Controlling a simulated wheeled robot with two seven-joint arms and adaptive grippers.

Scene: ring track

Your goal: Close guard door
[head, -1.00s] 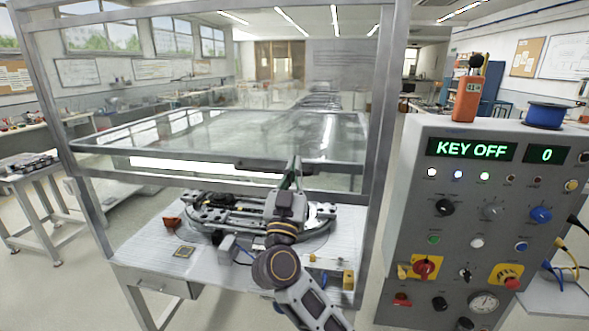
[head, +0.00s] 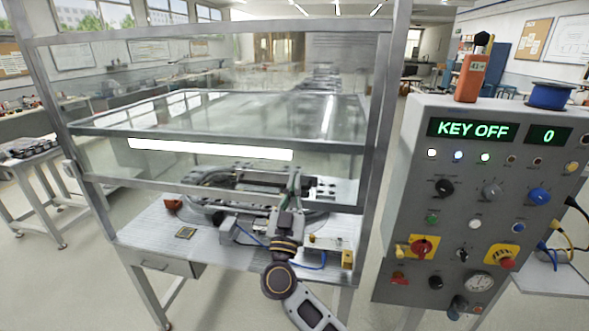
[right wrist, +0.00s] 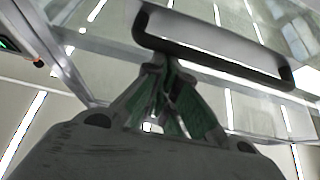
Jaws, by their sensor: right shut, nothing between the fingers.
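The guard door (head: 125,186) is a clear panel in a grey metal frame, set in the guard frame above the work table; its lower bar crosses in front of the fixture, above the table top. A black bar handle (right wrist: 225,62) on the door shows large in the right wrist view. My right gripper (head: 294,182) is at the door's lower part; in the right wrist view its green-padded fingertips (right wrist: 163,78) are shut and empty, close to the handle's left end. I cannot tell whether they touch it. My left gripper is not in view.
A grey control panel (head: 455,205) reading KEY OFF stands close on the right. A metal fixture (head: 215,205) lies on the work table (head: 150,240) behind the door bar. A side table (head: 35,185) stands at the left, with clear floor between.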

